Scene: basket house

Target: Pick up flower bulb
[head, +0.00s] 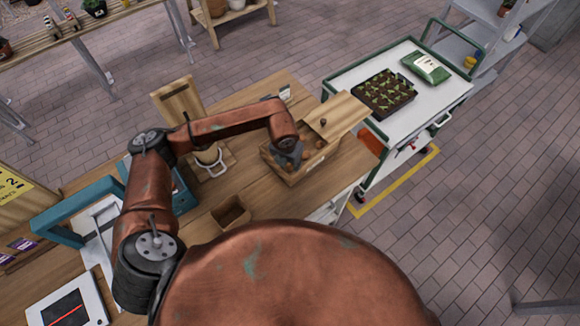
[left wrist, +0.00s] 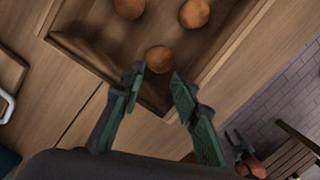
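Several round brown flower bulbs lie in a wooden box on the workbench. In the left wrist view, one bulb (left wrist: 159,59) lies near the box corner, just beyond and between my fingertips. Two more bulbs, one at upper left (left wrist: 130,8) and one at upper right (left wrist: 194,13), lie farther in. The wooden box (head: 292,177) also shows in the head view, with a board at its far side. My left gripper (left wrist: 154,83) is open and empty above the box; in the head view (head: 290,156) it partly hides the contents.
A small empty wooden box (head: 231,213) stands nearer on the bench. A white cart (head: 425,98) with a seedling tray (head: 384,93) and a green-white bag (head: 426,67) stands to the right. A teal frame (head: 75,212) stands at left. The brick floor at right is mostly clear.

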